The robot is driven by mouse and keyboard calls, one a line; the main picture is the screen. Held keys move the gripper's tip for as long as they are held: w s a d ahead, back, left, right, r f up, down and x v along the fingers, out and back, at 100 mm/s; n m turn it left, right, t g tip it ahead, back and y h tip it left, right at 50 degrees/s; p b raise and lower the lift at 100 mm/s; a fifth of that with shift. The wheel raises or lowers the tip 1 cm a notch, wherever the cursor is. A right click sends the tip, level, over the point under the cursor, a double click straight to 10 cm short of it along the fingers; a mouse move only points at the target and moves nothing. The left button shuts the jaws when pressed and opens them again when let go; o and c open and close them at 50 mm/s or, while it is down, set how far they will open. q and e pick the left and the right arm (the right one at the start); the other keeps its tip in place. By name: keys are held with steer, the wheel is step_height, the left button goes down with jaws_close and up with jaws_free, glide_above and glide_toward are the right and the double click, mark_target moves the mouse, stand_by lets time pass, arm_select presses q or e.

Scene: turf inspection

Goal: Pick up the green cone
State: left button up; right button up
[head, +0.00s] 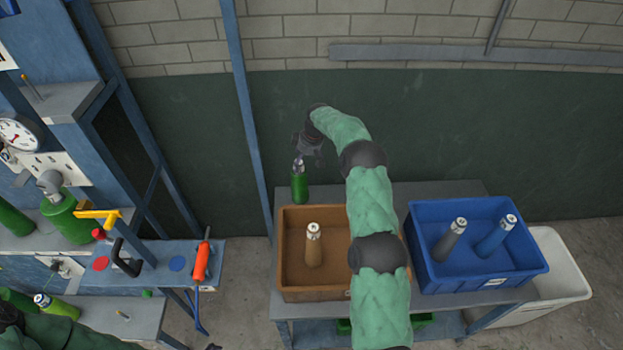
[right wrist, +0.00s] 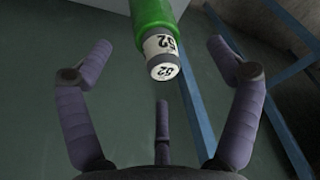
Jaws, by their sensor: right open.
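The green cone (head: 299,186) looks like a slim green bottle with a pale grey neck. It stands on the grey table behind the brown crate, near the table's left end. My right gripper (head: 303,155) is directly above and behind its top, open and empty. In the right wrist view, the green cone (right wrist: 152,12) comes in from the top, its pale end marked "52" between the spread purple-grey fingers. I see no finger closed on it. My left gripper is not in view.
The brown crate (head: 285,288) holds one brown bottle-shaped piece (head: 313,246). The blue crate (head: 440,285) holds a grey piece (head: 449,240) and a blue one (head: 495,237). A blue post (head: 246,110) rises just left of the green cone. A blue workbench (head: 160,253) stands at left.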

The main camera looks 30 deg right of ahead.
mark_target(299, 172)
steer(key=shift+w+d+r, duration=0.2)
steer(key=shift+d+r, duration=0.05)
steer(key=shift+d, duration=0.3)
steer(key=shift+a+x, duration=0.2)
steer(key=shift+x, duration=4.75)
steer(key=c, duration=1.7)
steer(key=shift+r, duration=0.15)
